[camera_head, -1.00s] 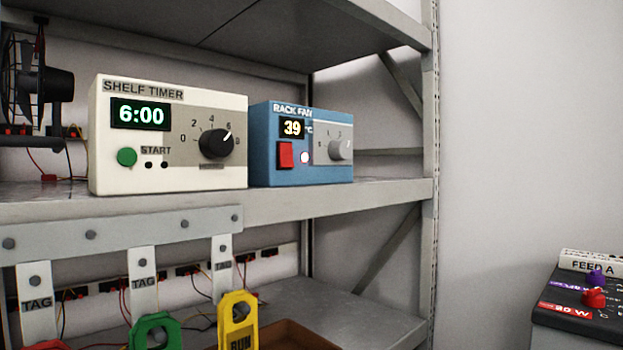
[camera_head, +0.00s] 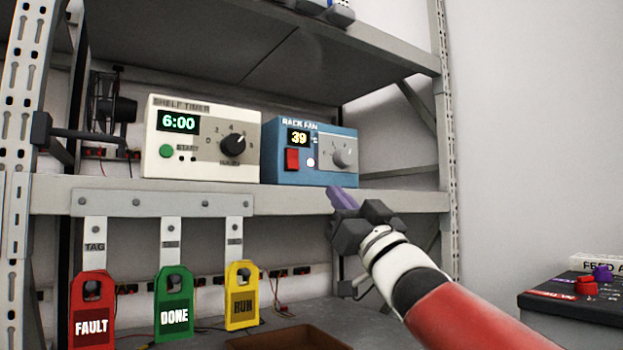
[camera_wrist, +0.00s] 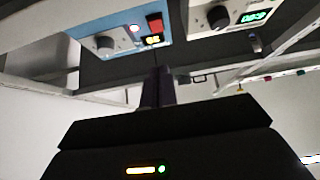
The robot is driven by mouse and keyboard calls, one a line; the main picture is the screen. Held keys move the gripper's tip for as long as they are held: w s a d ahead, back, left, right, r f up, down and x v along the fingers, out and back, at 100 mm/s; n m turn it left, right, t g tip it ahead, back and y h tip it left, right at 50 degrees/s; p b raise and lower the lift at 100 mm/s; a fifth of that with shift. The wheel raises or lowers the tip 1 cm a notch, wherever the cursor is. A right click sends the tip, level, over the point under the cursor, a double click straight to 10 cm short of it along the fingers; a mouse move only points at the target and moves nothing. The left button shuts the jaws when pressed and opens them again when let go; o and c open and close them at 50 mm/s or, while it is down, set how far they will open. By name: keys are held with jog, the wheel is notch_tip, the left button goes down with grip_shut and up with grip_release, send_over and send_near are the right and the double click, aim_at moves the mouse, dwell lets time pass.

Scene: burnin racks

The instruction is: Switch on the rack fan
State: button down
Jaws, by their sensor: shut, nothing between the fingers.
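The blue rack fan box (camera_head: 316,178) stands on the middle shelf, right of the shelf timer. Its lit display (camera_head: 298,138) reads 39. Its red switch (camera_head: 292,160) is at the lower left, beside a pale round light or button (camera_head: 310,162) and a grey knob (camera_head: 344,157). My gripper (camera_head: 340,197) is shut and empty, below and in front of the box's right side, apart from it. In the wrist view the box (camera_wrist: 170,22) appears upside down, with the red switch (camera_wrist: 155,23) just beyond my fingers (camera_wrist: 158,88).
The white shelf timer (camera_head: 200,168), reading 6:00, stands close at the left. Red, green and yellow tags (camera_head: 92,312) hang below the shelf edge (camera_head: 265,200). A dark unit (camera_head: 575,310) with red and purple knobs stands at the lower right. Space before the boxes is clear.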

aim_at(294, 166)
jog(key=shift+w+a+f+p+x, duration=0.15)
jog(key=shift+w+f+p+x, duration=0.2)
jog(key=shift+x, duration=1.8)
jog(key=shift+w+a+f+p+x, duration=0.15)
jog(key=shift+f+p+x, duration=0.3)
jog(key=shift+x, duration=1.65)
jog(key=shift+w+a+f+p+x, duration=0.15)
jog(key=shift+w+f+p+x, duration=0.25)
jog(key=shift+x, duration=1.75)
jog(key=shift+w+a+p, duration=0.25)
jog(key=shift+w+p, duration=0.05)
jog(key=shift+p, duration=0.1)
jog(key=shift+s, duration=0.1)
jog(key=shift+s+f, duration=0.1)
jog(key=shift+f, duration=0.05)
